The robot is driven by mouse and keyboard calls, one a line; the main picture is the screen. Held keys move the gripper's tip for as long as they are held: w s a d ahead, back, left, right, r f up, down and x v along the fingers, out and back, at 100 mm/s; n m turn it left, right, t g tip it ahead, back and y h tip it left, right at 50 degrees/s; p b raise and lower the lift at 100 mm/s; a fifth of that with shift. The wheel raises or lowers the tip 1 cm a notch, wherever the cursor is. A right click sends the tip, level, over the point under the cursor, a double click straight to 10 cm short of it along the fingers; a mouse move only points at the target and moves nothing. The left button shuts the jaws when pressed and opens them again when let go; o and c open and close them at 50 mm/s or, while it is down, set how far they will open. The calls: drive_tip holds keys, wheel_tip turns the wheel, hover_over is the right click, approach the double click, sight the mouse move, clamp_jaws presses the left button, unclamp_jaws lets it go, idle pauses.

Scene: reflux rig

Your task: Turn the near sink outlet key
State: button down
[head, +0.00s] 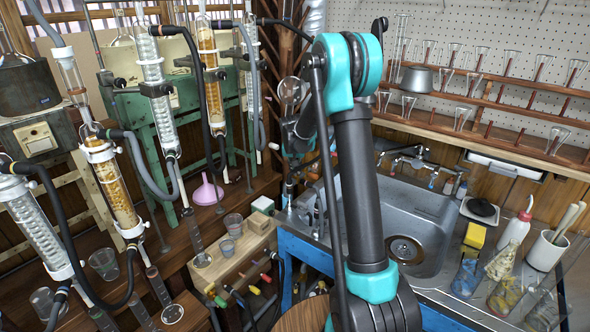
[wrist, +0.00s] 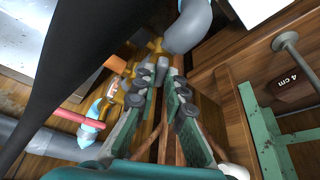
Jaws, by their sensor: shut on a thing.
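My gripper (wrist: 168,72) is in the middle of the wrist view, with its two green-and-grey fingers closed in around a small grey part (wrist: 176,73), apparently the near sink outlet key. The fingertips hide most of it, so I cannot tell how far it is turned. Brass fittings (wrist: 118,64) lie just beyond and left of the fingertips. A fat grey pipe (wrist: 188,28) rises from them. In the head view my arm covers part of the steel sink (head: 408,215), and the fingertips and key cannot be made out.
A red lever (wrist: 78,119) and pale blue-collared pipework lie left of my fingers in the wrist view. A green frame (wrist: 262,130) stands to the right. In the head view glass condensers (head: 110,185) stand left, and a white bottle (head: 513,230) stands on the right counter.

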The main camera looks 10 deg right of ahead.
drive_tip(key=n, duration=0.2)
drive_tip(key=n+y, duration=0.1)
drive_tip(key=n, duration=0.1)
drive_tip(key=n+y, duration=0.1)
drive_tip(key=n, duration=0.1)
drive_tip(key=shift+d, duration=0.3)
drive_tip(key=n+y, duration=0.1)
drive_tip(key=n, duration=0.2)
drive_tip(key=n+g+y, duration=0.1)
drive_tip(key=n, duration=0.2)
drive_tip(key=shift+w+d+n+y, duration=0.15)
drive_tip(key=shift+n+y, duration=0.15)
drive_tip(key=c, duration=1.6)
unclamp_jaws()
drive_tip(key=v, duration=1.2)
drive_tip(key=shift+w, duration=0.1)
